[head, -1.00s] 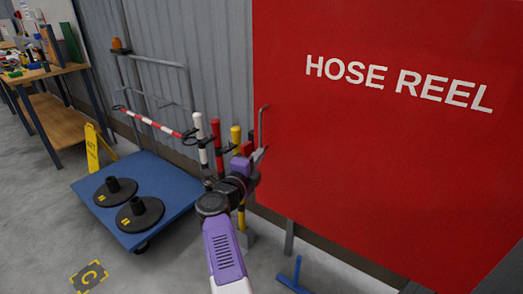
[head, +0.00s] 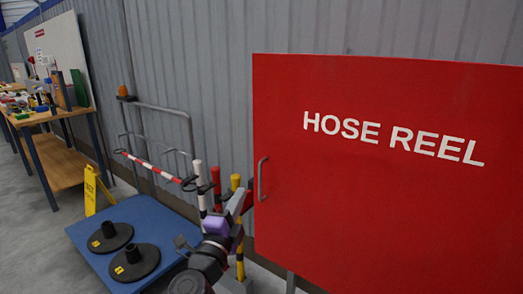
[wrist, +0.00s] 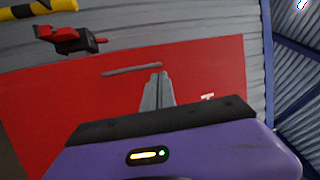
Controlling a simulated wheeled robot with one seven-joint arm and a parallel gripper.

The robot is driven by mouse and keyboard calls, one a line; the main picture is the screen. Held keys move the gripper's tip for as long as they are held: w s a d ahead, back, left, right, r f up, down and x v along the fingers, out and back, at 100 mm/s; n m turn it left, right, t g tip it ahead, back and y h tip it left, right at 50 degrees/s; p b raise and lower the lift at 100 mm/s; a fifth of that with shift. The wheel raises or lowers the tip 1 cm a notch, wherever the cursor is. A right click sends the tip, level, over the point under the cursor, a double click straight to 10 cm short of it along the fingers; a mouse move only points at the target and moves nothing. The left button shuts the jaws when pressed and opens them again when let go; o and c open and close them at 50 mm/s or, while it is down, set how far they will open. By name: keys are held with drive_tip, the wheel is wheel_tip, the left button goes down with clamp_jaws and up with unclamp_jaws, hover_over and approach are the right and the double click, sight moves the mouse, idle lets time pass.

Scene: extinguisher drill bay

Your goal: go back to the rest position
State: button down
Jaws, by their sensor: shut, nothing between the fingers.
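My gripper (wrist: 157,80) shows in the wrist view as two grey fingers pressed together, with nothing between them. They point toward the red hose reel cabinet door (wrist: 60,110) and its grey bar handle (wrist: 132,70), which lies just past the tips; the gap is hard to judge. In the head view my purple and dark wrist (head: 216,224) is low in the middle, left of the cabinet (head: 370,190). The cabinet front looks closed, and its handle (head: 261,179) stands free on the left edge.
A blue platform trolley (head: 95,262) holds two black post bases (head: 134,262). Barrier posts (head: 237,181) in white, red and yellow-black stand close behind my wrist. A yellow sign (head: 91,190) and a workbench (head: 60,170) are at left. Corrugated wall runs behind.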

drive_tip(key=s+d+f+n+t+y+p, duration=0.1)
drive_tip(key=s+d+f+n+y, duration=0.35)
drive_tip(key=s+d+n, duration=0.65)
drive_tip(key=s+d+f+n+t+y+p, duration=0.1)
drive_tip(key=s+d+f+n+y, duration=0.2)
drive_tip(key=s+d+n+y, duration=0.7)
drive_tip(key=s+d+f+g+h+p, duration=0.1)
drive_tip(key=s+g+h, duration=0.1)
drive_tip(key=s, duration=0.9)
drive_tip(key=s+d+g+h+p, duration=0.1)
drive_tip(key=s+d+g+h, duration=0.1)
drive_tip(key=s, duration=1)
drive_tip(key=s+d+f+m+g+h, duration=0.1)
drive_tip(key=s+d+g+h, duration=0.1)
drive_tip(key=s, duration=1)
drive_tip(key=g+h, duration=0.1)
drive_tip(key=h, duration=0.1)
drive_tip(key=shift+d+f+h+p, duration=0.2)
drive_tip(key=shift+f+h+p, duration=0.1)
drive_tip(key=shift+h+p, duration=0.1)
